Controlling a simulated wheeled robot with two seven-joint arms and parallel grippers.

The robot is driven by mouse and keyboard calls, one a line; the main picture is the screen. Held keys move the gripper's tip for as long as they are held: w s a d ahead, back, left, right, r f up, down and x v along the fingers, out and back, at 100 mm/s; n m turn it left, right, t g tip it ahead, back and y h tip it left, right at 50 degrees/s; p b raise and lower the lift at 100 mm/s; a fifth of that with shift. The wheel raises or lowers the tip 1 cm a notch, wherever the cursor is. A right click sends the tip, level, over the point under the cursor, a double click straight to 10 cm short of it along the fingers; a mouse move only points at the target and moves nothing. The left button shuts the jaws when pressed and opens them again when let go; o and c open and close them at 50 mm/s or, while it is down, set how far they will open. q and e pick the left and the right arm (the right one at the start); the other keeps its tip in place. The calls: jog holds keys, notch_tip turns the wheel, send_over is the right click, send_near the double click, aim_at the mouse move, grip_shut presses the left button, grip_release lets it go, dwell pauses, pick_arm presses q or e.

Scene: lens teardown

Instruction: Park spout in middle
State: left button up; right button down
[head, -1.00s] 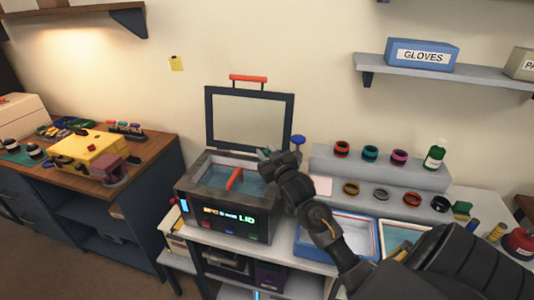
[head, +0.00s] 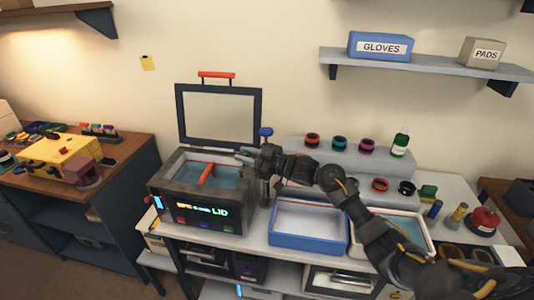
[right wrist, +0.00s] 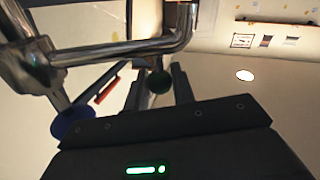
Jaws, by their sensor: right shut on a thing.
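The metal spout (right wrist: 120,50) crosses the right wrist view as a bent, shiny pipe coming from a post at the left. A blue knob (head: 265,132) tops its stand behind the right corner of the tank (head: 208,218), and it also shows in the right wrist view (right wrist: 72,124). My right gripper (head: 246,156) is at the tank's back right, just left of and below the blue knob. In the right wrist view its fingers (right wrist: 157,80) are shut around a small dark green ball knob (right wrist: 158,83) by the spout. The spout is mostly hidden behind the gripper in the head view. My left gripper is not in view.
The tank's framed lid (head: 262,115) stands open behind it, and a red bar (head: 208,173) lies across its water. A blue tray (head: 308,245) and a white tray (head: 425,249) lie to the right. Rings, a green bottle (head: 400,145) and a red flask (head: 485,221) stand further right.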

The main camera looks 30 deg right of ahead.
jog(key=shift+s+d+f+n+g+y+b, duration=0.1)
jog(key=shift+s+d+n+g+y+b, duration=0.5)
jog(key=shift+n+g+y+b, duration=0.35)
jog(key=shift+s+d+r+n+g+y+b, duration=0.1)
jog(key=shift+s+d+n+g+y+b, duration=0.45)
jog(key=shift+g+b, duration=0.45)
jog(key=shift+s+d+f+n+g+y+b, duration=0.1)
jog(key=shift+s+d+n+g+y+b, duration=0.45)
jog(key=shift+n+g+y+b, duration=0.5)
jog(key=shift+s+a, duration=0.1)
jog(key=shift+s, duration=0.05)
jog(key=c, duration=1.2)
grip_release()
